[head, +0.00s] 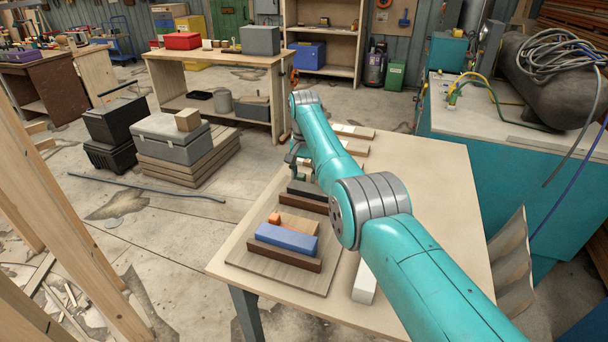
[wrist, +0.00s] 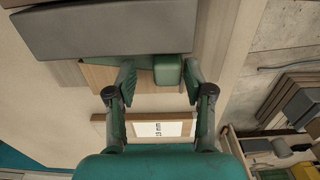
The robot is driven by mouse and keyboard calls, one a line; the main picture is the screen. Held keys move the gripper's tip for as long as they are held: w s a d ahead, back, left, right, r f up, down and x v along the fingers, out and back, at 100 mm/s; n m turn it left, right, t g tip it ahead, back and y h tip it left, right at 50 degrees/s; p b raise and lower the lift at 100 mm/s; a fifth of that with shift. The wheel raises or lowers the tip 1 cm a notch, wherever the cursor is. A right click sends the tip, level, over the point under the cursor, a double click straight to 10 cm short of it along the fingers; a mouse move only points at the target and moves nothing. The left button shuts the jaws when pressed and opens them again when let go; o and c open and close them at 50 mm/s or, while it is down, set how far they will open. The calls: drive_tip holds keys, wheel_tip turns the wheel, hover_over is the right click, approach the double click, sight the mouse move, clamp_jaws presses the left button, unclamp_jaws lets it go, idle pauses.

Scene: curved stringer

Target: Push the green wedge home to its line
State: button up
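The green wedge (wrist: 168,69) shows in the wrist view between my fingertips, partly under the edge of a long grey block (wrist: 110,28). A darker green part reaches left from it toward the left finger. My gripper (wrist: 160,77) has its fingers apart, one on each side of the wedge. I cannot tell whether either finger touches it. A pale wooden piece (wrist: 140,79) lies beside the wedge. In the head view my gripper (head: 296,162) is low over the table's left side, and the wedge is too small and covered to make out. I cannot make out its line.
A board (head: 262,268) near the table's front left holds a blue block (head: 287,238) and an orange piece (head: 273,219). A dark grey block (head: 306,189) is near my gripper. The table's right side (head: 440,200) is clear.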

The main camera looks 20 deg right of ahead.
wheel_tip(320, 180, up, 12)
idle(0.6)
